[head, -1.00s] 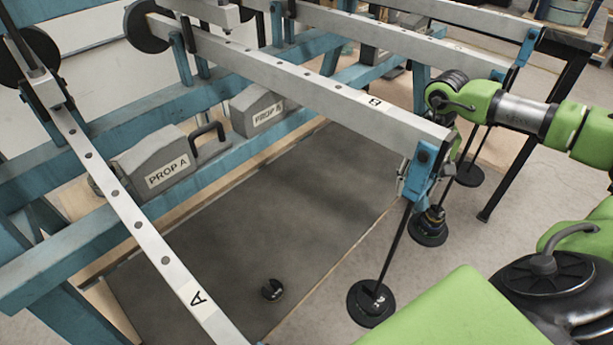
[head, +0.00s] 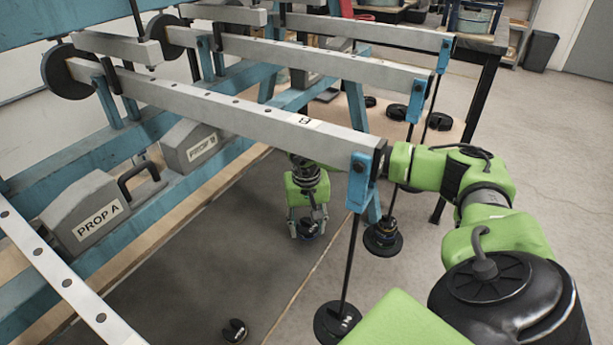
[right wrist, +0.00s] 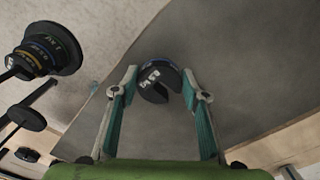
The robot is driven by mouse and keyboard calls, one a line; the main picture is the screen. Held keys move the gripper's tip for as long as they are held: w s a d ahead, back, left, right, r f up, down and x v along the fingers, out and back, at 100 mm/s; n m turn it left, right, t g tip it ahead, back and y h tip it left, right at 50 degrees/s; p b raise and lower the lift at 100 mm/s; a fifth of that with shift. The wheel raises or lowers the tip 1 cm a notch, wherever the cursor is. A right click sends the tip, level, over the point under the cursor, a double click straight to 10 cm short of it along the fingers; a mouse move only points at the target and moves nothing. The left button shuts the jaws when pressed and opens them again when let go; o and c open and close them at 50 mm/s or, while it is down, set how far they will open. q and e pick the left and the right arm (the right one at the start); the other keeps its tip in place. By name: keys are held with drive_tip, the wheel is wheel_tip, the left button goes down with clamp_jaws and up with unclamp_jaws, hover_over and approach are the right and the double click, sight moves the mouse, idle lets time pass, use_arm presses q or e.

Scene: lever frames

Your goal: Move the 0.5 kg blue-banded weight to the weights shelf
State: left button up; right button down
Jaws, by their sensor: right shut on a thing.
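My right gripper (head: 308,230) is under the end of lever B, above the dark mat. It is shut on a dark slotted weight (right wrist: 158,80) with a white label, which sits between its fingertips in the right wrist view. In the head view this weight (head: 309,227) is small and shows a hint of blue. I cannot pick out the weights shelf with certainty. My left gripper is not in view.
Lever B (head: 240,120) has a hanger with a black disc (head: 336,322) in front of my right arm. A hanging stack of banded weights (head: 383,238) is just right of the gripper. Another black weight (head: 235,330) lies on the mat (head: 200,285).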

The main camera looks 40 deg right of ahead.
sight(306, 228)
wheel_tip(306, 228, down, 3)
drive_tip(key=shift+w+a+f+b, duration=0.1)
drive_tip(key=shift+w+f+b, duration=0.1)
drive_tip(key=shift+b, duration=0.2)
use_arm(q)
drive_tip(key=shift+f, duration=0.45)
use_arm(e)
drive_tip(key=shift+s, duration=0.1)
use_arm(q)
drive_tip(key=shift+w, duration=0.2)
use_arm(e)
drive_tip(key=c, duration=1.2)
unclamp_jaws()
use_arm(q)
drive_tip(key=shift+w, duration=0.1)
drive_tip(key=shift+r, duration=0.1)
use_arm(e)
drive_tip(key=r+p, duration=0.1)
drive_tip(key=r, duration=0.4)
drive_tip(key=r+p, duration=0.1)
drive_tip(key=r, duration=0.3)
drive_tip(key=shift+a+r, duration=0.2)
drive_tip(key=shift+r, duration=0.2)
drive_tip(key=shift+s+r, duration=0.1)
drive_tip(key=shift+r, duration=0.85)
use_arm(q)
drive_tip(key=shift+p, duration=0.3)
use_arm(e)
drive_tip(key=shift+r, duration=0.2)
